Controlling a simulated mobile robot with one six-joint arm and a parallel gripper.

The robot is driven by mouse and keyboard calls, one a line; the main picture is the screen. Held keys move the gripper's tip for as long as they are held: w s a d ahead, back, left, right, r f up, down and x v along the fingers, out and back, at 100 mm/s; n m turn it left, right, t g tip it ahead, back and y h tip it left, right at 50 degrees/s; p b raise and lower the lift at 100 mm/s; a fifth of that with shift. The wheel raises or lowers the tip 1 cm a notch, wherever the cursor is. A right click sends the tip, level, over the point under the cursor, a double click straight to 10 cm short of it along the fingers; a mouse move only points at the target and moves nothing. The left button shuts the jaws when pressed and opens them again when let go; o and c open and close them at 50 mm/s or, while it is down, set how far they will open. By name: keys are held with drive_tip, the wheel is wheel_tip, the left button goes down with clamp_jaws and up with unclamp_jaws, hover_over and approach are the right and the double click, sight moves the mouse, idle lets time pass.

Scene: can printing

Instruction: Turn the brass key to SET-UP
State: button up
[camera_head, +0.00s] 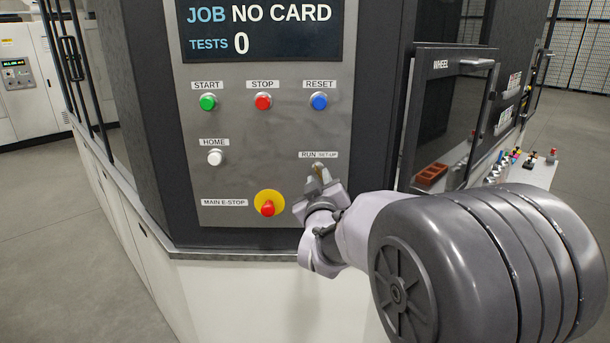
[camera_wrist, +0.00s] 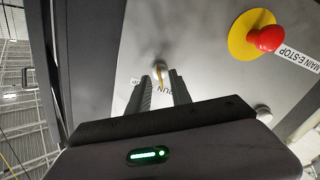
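The brass key (camera_head: 318,169) sits in its switch at the lower right of the grey control panel, under the RUN / SET-UP label (camera_head: 319,155). My gripper (camera_head: 314,184) is right in front of the key and partly hides it. In the wrist view the brass key (camera_wrist: 161,73) shows between and just beyond the tips of my gripper (camera_wrist: 163,84). The two fingers stand apart, with a gap on either side of the key. Part of the label is hidden behind the fingers in the wrist view, and I cannot tell exactly which position the key points to.
The main E-stop (camera_head: 267,208), a red knob on a yellow disc, is close to the left of my gripper. Green START (camera_head: 208,102), red STOP (camera_head: 263,102), blue RESET (camera_head: 319,102) and white HOME (camera_head: 214,158) buttons are above. The WHEEL door (camera_head: 445,120) is at right.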

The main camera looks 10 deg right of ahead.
sight(318, 170)
drive_tip(key=shift+w+d, duration=0.2)
drive_tip(key=shift+w, duration=1.05)
clamp_jaws()
idle(0.5)
